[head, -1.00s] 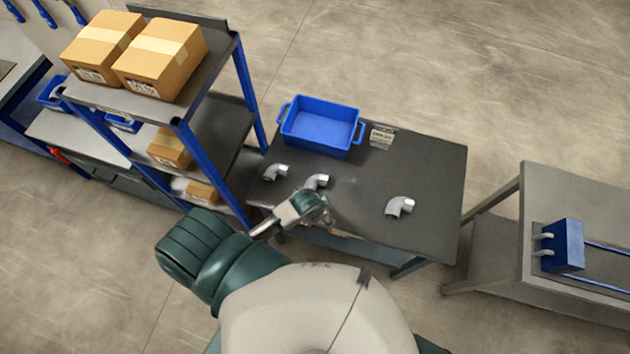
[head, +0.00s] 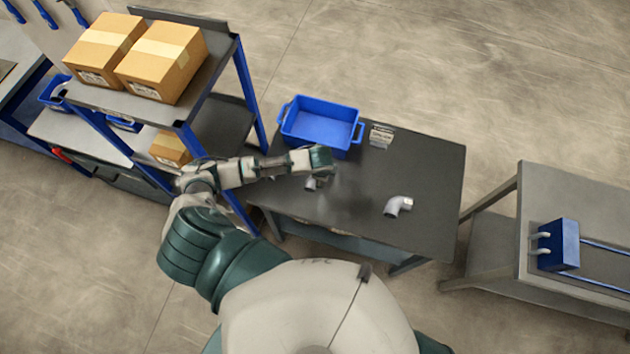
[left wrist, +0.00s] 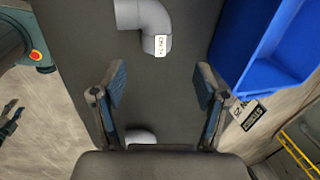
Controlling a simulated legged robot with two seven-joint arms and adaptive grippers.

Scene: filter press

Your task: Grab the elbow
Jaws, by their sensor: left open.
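Grey pipe elbows lie on the dark table (head: 430,185). In the head view one elbow (head: 312,183) is just below my left gripper (head: 328,160), and another elbow (head: 398,206) lies alone to the right. A third, farther left, is hidden behind my arm. My left gripper is open and empty, above the table near the bin. In the left wrist view, between and beyond the open fingers (left wrist: 160,88), an elbow with a white label (left wrist: 148,22) lies at the top. Another elbow (left wrist: 140,137) is partly covered by the gripper's base.
A blue bin (head: 320,125) stands at the table's back, with a small sign (head: 381,136) beside it. A shelf rack (head: 245,85) with cardboard boxes (head: 160,60) stands close on the left. A second table (head: 580,190) with a blue fixture (head: 562,245) is to the right.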

